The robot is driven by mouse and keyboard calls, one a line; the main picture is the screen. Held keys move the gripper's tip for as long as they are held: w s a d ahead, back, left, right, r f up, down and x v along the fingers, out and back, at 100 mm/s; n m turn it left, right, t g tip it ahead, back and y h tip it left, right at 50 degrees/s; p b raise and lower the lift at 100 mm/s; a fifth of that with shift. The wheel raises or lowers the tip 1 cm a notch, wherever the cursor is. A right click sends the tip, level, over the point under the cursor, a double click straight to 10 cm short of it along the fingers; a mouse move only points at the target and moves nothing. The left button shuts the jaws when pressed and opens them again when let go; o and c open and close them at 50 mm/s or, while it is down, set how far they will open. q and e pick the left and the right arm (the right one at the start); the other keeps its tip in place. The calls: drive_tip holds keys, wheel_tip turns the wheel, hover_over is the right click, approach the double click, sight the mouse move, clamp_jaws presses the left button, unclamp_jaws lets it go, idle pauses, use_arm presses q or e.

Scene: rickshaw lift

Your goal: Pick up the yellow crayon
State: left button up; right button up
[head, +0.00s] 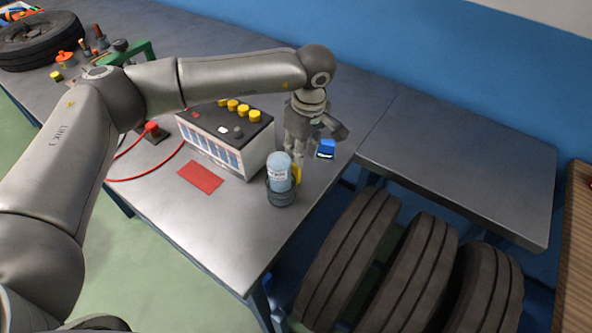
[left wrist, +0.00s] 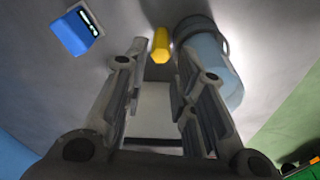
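The yellow crayon (left wrist: 160,45) shows in the left wrist view just beyond and between the fingertips of my left gripper (left wrist: 158,70). The fingers are apart and nothing is between them that I can see. In the head view only part of the crayon (head: 298,174) shows, behind the light blue bottle. My left gripper (head: 299,150) points down at the table beside the bottle, close to the crayon. Whether a finger touches the crayon cannot be told. My right gripper is in neither view.
The light blue bottle (head: 279,172) in a dark holder stands right beside the crayon, also in the left wrist view (left wrist: 212,62). A small blue box (head: 326,147) lies on the other side. A device with yellow knobs (head: 226,138) and a red card (head: 201,177) are left. Tires (head: 408,258) stand below.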

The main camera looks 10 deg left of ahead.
sight(296, 174)
use_arm(q)
drive_tip(key=f, duration=0.2)
drive_tip(key=a+f+p, duration=0.1)
drive_tip(key=shift+w+f+p, duration=0.2)
drive_tip(key=shift+f+p, duration=0.1)
drive_tip(key=shift+f, duration=0.05)
drive_tip(key=shift+a+f, duration=0.1)
drive_tip(key=shift+f, duration=0.35)
clamp_jaws()
drive_tip(key=shift+w+r, duration=0.1)
drive_tip(key=shift+r, duration=0.05)
